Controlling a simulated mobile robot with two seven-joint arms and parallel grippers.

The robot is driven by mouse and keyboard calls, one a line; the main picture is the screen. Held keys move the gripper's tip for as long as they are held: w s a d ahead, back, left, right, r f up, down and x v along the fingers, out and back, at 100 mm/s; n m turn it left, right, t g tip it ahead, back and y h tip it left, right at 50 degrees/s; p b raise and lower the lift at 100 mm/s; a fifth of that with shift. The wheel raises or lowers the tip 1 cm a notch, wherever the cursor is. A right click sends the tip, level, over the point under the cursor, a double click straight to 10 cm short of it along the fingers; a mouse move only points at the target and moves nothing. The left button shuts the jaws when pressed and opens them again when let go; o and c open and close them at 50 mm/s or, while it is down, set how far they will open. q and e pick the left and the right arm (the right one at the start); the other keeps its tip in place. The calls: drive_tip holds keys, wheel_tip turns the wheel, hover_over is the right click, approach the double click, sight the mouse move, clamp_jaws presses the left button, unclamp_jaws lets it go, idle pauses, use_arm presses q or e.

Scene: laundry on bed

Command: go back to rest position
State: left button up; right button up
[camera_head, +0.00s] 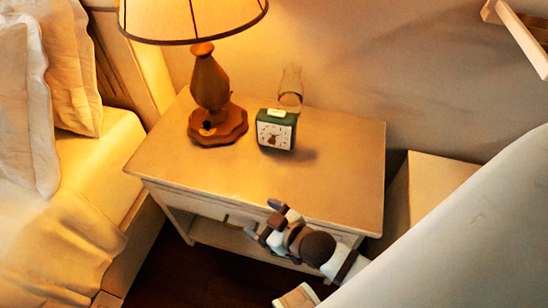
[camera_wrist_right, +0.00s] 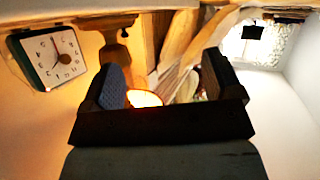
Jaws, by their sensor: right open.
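My right gripper (camera_head: 264,221) is in front of the nightstand's front edge, over its drawer side in the head view. Its jaws are open, with nothing between them. In the right wrist view the two dark fingers (camera_wrist_right: 163,84) stand wide apart. My left gripper is in neither view.
The wooden nightstand (camera_head: 335,185) carries a lit lamp (camera_head: 210,85), a green alarm clock (camera_head: 276,130) and a clear glass (camera_head: 290,88). The clock also shows in the right wrist view (camera_wrist_right: 47,57). A bed (camera_head: 90,165) with pillows stands at left. The nightstand's front top is clear.

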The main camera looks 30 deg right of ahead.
drive_tip(key=s+f+m+g, duration=0.2)
drive_tip(key=s+f, duration=0.1)
drive_tip(key=s, duration=0.1)
use_arm(q)
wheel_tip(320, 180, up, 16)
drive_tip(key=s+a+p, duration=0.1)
drive_tip(key=p, duration=2.1)
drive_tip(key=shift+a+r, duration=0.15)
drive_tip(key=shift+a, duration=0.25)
use_arm(e)
wheel_tip(320, 180, up, 16)
drive_tip(key=s+d, duration=0.1)
drive_tip(key=d, duration=0.1)
drive_tip(key=shift+r+h, duration=0.2)
drive_tip(key=shift+h, duration=0.1)
drive_tip(key=shift+s, duration=0.1)
